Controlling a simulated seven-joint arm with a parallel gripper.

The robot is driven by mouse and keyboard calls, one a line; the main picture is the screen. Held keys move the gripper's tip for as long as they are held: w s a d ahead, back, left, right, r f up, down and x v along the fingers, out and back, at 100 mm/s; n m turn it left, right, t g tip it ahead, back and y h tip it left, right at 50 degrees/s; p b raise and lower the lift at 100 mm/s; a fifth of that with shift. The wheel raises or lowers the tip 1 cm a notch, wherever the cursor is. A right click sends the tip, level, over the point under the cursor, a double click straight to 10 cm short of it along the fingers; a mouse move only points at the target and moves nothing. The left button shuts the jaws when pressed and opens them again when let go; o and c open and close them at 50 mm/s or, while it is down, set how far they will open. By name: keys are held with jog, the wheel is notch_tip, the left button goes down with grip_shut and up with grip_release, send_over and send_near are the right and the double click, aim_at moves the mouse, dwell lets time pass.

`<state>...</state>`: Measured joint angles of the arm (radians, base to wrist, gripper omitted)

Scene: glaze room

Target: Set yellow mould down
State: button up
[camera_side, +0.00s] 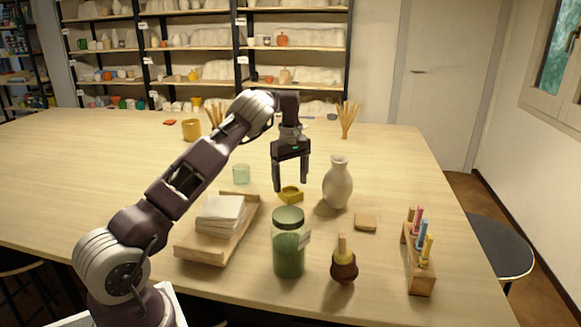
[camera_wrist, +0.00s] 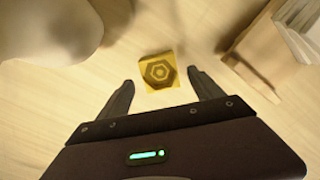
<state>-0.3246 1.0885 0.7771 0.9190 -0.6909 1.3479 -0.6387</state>
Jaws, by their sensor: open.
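The yellow mould (camera_side: 291,195) rests on the wooden table, just left of the cream vase in the side view. In the wrist view the mould (camera_wrist: 158,71) is a small yellow block with a hexagonal pattern on its top, lying ahead of and between the fingertips. My gripper (camera_side: 290,187) is open and empty, pointing down above the mould. In the wrist view both fingers of my gripper (camera_wrist: 163,84) are spread apart, and neither touches the mould.
A cream vase (camera_side: 338,184) stands close on the right. A green jar (camera_side: 288,245) stands in front, and a wooden tray (camera_side: 187,246) with stacked white slabs lies front left. The table's left half is mostly clear.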

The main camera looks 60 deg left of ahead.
jog(key=s+d+r+m+t, duration=0.15)
jog(key=d+r, duration=0.25)
jog(key=r, duration=0.7)
jog(key=s+d+r+m+t, duration=0.15)
jog(key=d+r, duration=0.25)
jog(key=r, duration=0.7)
jog(key=s+d+r+m+t+h, duration=0.1)
jog(key=s+d+r+m, duration=0.35)
jog(key=s+d, duration=0.55)
jog(key=s+d+f+m, duration=0.3)
jog(key=s+d, duration=0.1)
jog(key=s, duration=0.2)
jog(key=s+d+f+m+t, duration=0.1)
jog(key=s+d+f+m, duration=0.2)
jog(key=s, duration=0.4)
jog(key=s+d+f+m+y, duration=0.1)
jog(key=s+d+f+m, duration=0.2)
jog(key=s+d, duration=0.4)
jog(key=shift+s+f+m+t, duration=0.2)
jog(key=shift+f+m+t, duration=0.1)
jog(key=shift+m, duration=0.45)
